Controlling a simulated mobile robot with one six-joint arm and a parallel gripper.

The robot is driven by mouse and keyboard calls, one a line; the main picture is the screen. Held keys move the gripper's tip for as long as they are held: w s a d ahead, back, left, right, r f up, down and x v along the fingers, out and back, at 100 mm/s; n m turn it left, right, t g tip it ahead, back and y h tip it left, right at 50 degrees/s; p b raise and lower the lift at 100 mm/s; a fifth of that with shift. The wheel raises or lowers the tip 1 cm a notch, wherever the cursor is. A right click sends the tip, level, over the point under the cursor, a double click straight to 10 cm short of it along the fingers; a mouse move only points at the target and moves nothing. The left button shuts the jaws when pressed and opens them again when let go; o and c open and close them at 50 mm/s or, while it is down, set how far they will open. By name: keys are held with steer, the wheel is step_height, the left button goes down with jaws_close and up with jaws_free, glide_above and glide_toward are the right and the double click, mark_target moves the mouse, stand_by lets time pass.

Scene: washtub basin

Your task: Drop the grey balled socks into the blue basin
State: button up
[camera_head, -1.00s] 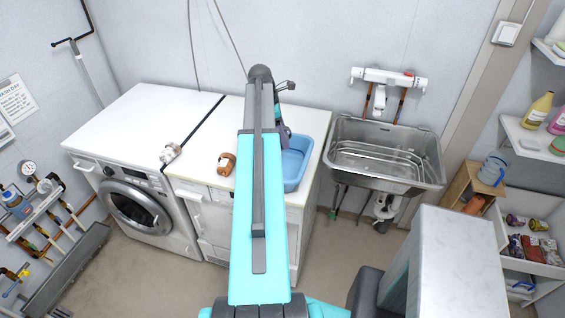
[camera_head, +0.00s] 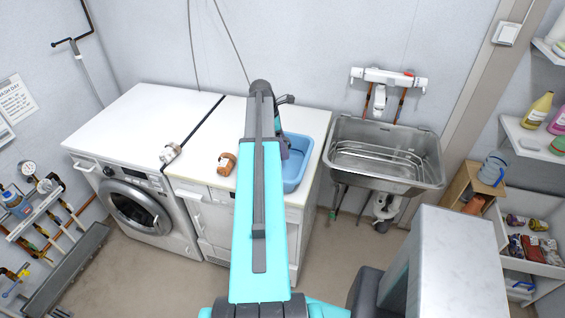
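The blue basin (camera_head: 300,178) stands on the right end of the white counter, its left side hidden behind my arm. My raised arm crosses the middle of the picture and bends down over the basin's left part. Only a dark piece of my wrist or gripper (camera_head: 284,147) shows beside the arm, over the basin; the fingertips are hidden. I cannot see whether it is open or shut, or holds anything. No grey balled socks can be made out; they may be hidden behind the arm.
A brown-orange rolled item (camera_head: 227,163) and a cream rolled item (camera_head: 171,153) lie along the counter's front edge. A washing machine (camera_head: 135,205) stands at left. A steel sink (camera_head: 385,155) is right of the basin. The counter's left top is clear.

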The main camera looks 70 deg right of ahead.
steer(key=o, duration=1.2)
steer(key=shift+r, duration=0.1)
steer(key=b+v, duration=0.5)
steer(key=v, duration=0.8)
steer(key=shift+r, duration=0.25)
steer(key=shift+w+a, duration=0.1)
steer(key=shift+w, duration=0.05)
